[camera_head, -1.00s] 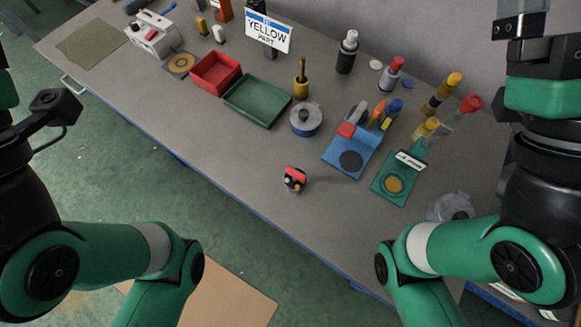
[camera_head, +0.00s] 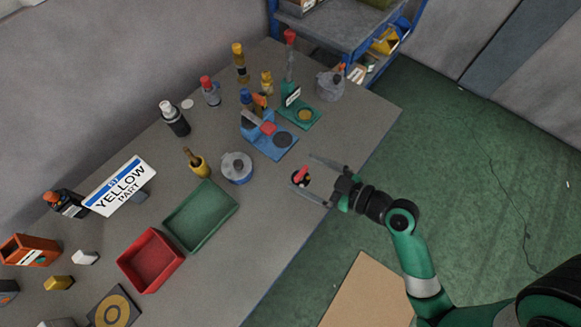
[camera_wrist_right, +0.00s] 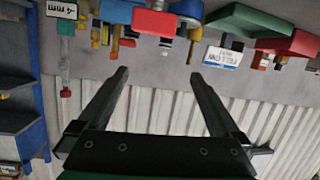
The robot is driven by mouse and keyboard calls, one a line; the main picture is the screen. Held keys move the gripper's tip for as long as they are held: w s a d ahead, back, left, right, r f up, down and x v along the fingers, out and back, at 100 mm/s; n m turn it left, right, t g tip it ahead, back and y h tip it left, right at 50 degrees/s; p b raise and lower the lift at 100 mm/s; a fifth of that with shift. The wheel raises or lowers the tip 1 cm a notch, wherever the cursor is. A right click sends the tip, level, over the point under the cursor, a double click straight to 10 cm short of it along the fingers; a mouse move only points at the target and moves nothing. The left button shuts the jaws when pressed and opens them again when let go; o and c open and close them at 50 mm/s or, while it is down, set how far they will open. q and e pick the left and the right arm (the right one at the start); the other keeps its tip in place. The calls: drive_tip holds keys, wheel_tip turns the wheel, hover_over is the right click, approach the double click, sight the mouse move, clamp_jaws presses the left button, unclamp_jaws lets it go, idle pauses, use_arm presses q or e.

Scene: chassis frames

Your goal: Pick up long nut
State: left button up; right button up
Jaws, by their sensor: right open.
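No part that I can surely name as the long nut stands out. A small dark part with a red top (camera_head: 300,178) stands on the bench near its front edge in the head view. My right gripper (camera_head: 303,171) is open, its two fingers reaching from the right on either side of this part in the picture. I cannot tell how high above it they are. In the right wrist view the open fingers (camera_wrist_right: 158,73) have nothing between them. My left gripper is out of view.
A blue fixture (camera_head: 282,148), green fixture (camera_head: 312,118) and grey round tin (camera_head: 236,168) stand near the gripper. A green tray (camera_head: 222,220), a red tray (camera_head: 178,262) and a YELLOW PART sign (camera_head: 120,185) are left.

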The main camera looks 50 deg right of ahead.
sight(300, 183)
drive_tip(key=shift+s+d+f+m+g+h, duration=0.65)
drive_tip(key=shift+s+d+f+m, duration=0.3)
drive_tip(key=shift+s+f, duration=0.9)
drive_tip(key=x, duration=1)
drive_tip(key=shift+w+r, duration=0.2)
drive_tip(key=shift+w, duration=0.2)
clamp_jaws()
